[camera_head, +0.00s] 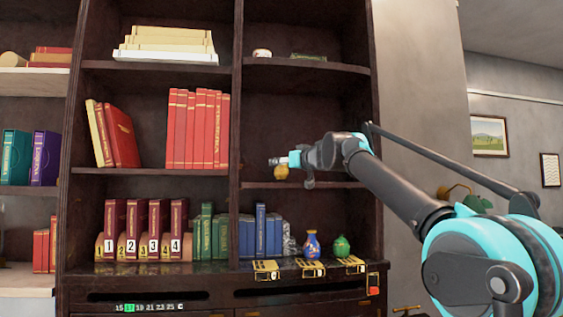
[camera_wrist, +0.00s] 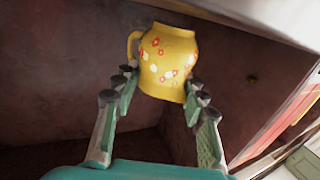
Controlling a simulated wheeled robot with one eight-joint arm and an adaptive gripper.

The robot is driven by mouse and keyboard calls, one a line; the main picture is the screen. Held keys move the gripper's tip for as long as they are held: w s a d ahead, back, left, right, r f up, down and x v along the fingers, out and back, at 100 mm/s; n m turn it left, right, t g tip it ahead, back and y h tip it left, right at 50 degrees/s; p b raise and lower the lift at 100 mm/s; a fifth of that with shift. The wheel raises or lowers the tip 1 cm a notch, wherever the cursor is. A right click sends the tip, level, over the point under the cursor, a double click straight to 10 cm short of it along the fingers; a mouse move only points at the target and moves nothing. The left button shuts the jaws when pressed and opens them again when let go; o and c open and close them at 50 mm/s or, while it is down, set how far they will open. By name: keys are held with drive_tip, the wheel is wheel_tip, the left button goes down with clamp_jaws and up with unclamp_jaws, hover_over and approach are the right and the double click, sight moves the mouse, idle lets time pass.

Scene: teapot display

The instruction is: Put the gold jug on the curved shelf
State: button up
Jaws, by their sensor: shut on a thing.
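The gold jug (camera_wrist: 167,62) is yellow with red and white flowers and a handle on its left in the wrist view. My gripper (camera_wrist: 162,84) is shut on it, with fingers on both sides of its lower part. In the head view the jug (camera_head: 281,173) is small and hangs at my gripper (camera_head: 284,162), in front of the right bay of the dark bookcase. The middle shelf (camera_head: 262,185) of that bay is just below the jug in the picture. I cannot tell which shelf is the curved one, or the gap in depth.
The upper right shelf (camera_head: 345,68) bears small items. Below stand blue books (camera_head: 261,232), a blue vase (camera_head: 312,246) and a green pot (camera_head: 341,246). Red books (camera_head: 197,128) fill part of the left bay. The upright divider (camera_head: 236,110) is left of the jug.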

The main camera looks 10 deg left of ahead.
drive_tip(key=shift+f, duration=0.5)
idle(0.4)
drive_tip(key=o, duration=1.4)
